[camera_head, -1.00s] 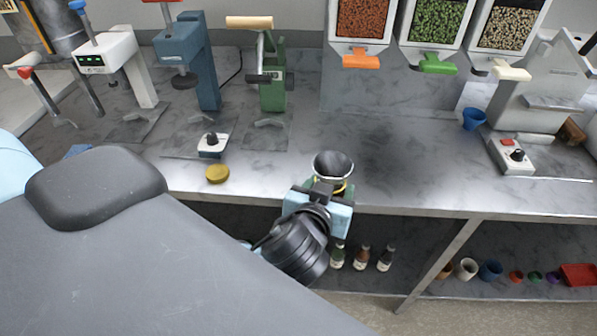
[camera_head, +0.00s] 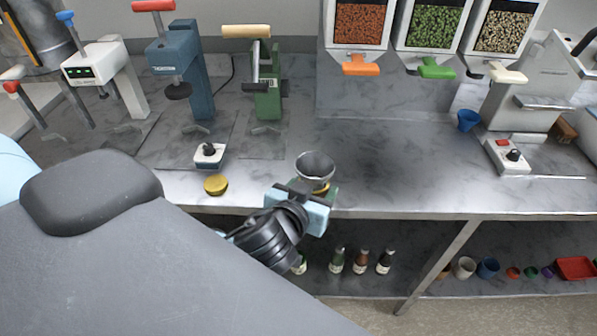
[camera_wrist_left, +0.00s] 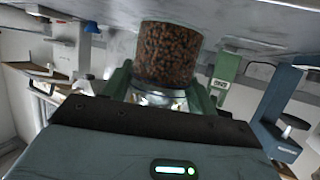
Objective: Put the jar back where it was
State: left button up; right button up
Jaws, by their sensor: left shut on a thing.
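My left gripper (camera_head: 312,193) is shut on the jar at the counter's front edge. In the wrist view the jar (camera_wrist_left: 168,52) is a cylinder filled with dark brown pieces, between the green fingers (camera_wrist_left: 160,95). A silvery part shows at its finger end. In the head view a grey metal funnel (camera_head: 315,166) sits over the jar, with a yellow ring below it. The gripper hides most of the jar there. I cannot tell whether its base touches the counter. My right gripper is not in view.
A yellow round lid (camera_head: 215,185) and a small scale (camera_head: 209,155) lie on the counter (camera_head: 400,165) to the left. Presses stand behind, including a green one (camera_head: 267,95). Dispensers (camera_head: 433,30) hang at the back. Bottles (camera_head: 361,261) stand on the lower shelf. Counter space right of the jar is clear.

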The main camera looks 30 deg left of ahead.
pick_arm(q)
jog(key=w+a, duration=0.4)
jog(key=a, duration=0.1)
jog(key=w+a, duration=0.2)
jog(key=shift+w+a+f, duration=0.2)
jog(key=shift+f, duration=0.1)
jog(key=shift+w+a+f, duration=0.1)
jog(key=shift+a+f, duration=0.05)
jog(key=shift+f, duration=1.7)
jog(key=shift+f, duration=0.15)
jog(key=o, duration=1.3)
jog(key=shift+c, duration=0.2)
